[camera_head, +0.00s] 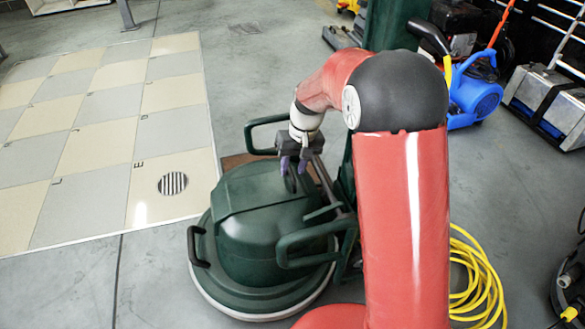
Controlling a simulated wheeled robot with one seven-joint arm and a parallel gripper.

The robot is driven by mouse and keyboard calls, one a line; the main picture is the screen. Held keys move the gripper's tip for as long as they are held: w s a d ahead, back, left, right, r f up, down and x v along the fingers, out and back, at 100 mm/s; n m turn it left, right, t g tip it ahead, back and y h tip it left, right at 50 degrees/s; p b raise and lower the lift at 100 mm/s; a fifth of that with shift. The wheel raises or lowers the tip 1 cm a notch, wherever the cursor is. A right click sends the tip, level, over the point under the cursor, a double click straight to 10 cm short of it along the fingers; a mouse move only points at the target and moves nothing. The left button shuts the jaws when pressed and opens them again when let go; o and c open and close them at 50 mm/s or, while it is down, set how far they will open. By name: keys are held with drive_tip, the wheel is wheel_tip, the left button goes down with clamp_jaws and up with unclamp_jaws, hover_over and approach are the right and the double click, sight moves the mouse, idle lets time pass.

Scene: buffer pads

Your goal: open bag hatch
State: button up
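A dark green floor machine (255,235) with a rounded housing stands on the grey floor, just left of my red arm. I cannot make out for certain which part of it is the bag hatch; a raised lid-like cover (262,195) forms its top. My gripper (292,168) points down over the back right of this cover.
A yellow cable (478,282) lies coiled at right. A blue blower (475,95) stands further back. The tiled panel (95,150) at left is clear.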

drive_tip(key=shift+f, duration=0.35)
clamp_jaws()
